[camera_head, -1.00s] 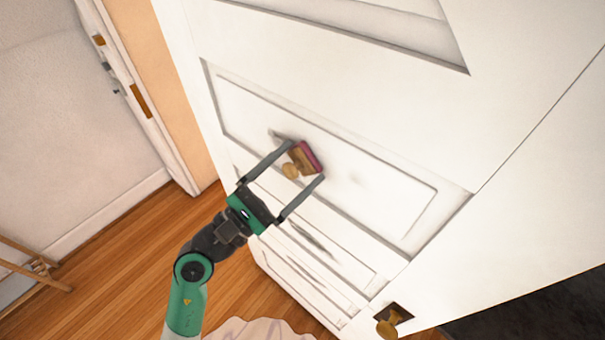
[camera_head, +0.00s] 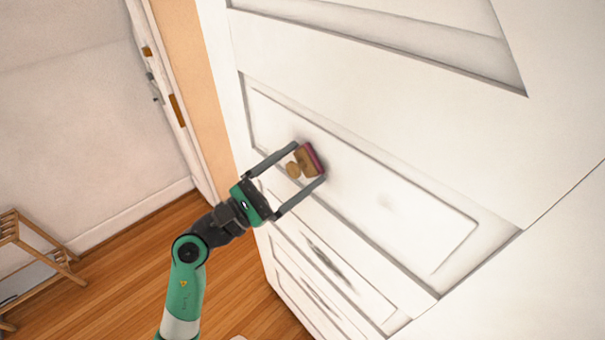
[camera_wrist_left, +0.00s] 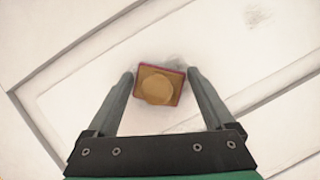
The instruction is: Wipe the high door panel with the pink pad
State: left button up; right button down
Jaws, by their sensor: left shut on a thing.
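The pink pad (camera_head: 315,160) is a thin pink layer on a tan block with a round knob. My left gripper (camera_head: 311,162) has its two long grey fingers on either side of the block and holds it. The pad's pink face is turned to the white door panel (camera_head: 420,215) and is at or very near its surface; exact contact is hidden. The left wrist view shows the block (camera_wrist_left: 160,86) between the fingertips, with grey smudging just above it. A faint smudge (camera_head: 386,203) lies on the panel to the right of the pad. My right gripper is not in view.
The door has raised mouldings around its panels, with another panel (camera_head: 420,12) above and lower panels (camera_head: 330,265) below. An orange-tan wall strip (camera_head: 185,60) stands left of the door. A wooden rack (camera_head: 40,250) stands on the wood floor (camera_head: 120,285) at left.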

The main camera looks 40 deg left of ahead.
aim_at(297, 150)
pick_arm(q)
jog(key=shift+a, duration=0.1)
jog(key=shift+w+a+f+b, duration=0.1)
jog(key=shift+a+b, duration=0.2)
jog(key=shift+a, duration=0.3)
jog(key=shift+w+a+f+b, duration=0.1)
jog(key=shift+a+b, duration=0.15)
jog(key=shift+a, duration=0.3)
jog(key=shift+w+a+r, duration=0.1)
jog(key=shift+a+r, duration=0.1)
jog(key=shift+a, duration=0.45)
jog(key=shift+r+p, duration=0.3)
jog(key=shift+r, duration=0.05)
jog(key=shift+s+d+p, duration=0.15)
jog(key=shift+d+p, duration=0.3)
jog(key=shift+d, duration=0.4)
jog(key=shift+s+d+p, duration=0.15)
jog(key=shift+d+p, duration=0.3)
jog(key=shift+d, duration=0.65)
jog(key=shift+s+d+p, duration=0.2)
jog(key=shift+d+p, duration=0.6)
jog(key=shift+d, duration=0.45)
jog(key=shift+s+d+f, duration=0.1)
jog(key=shift+d, duration=0.55)
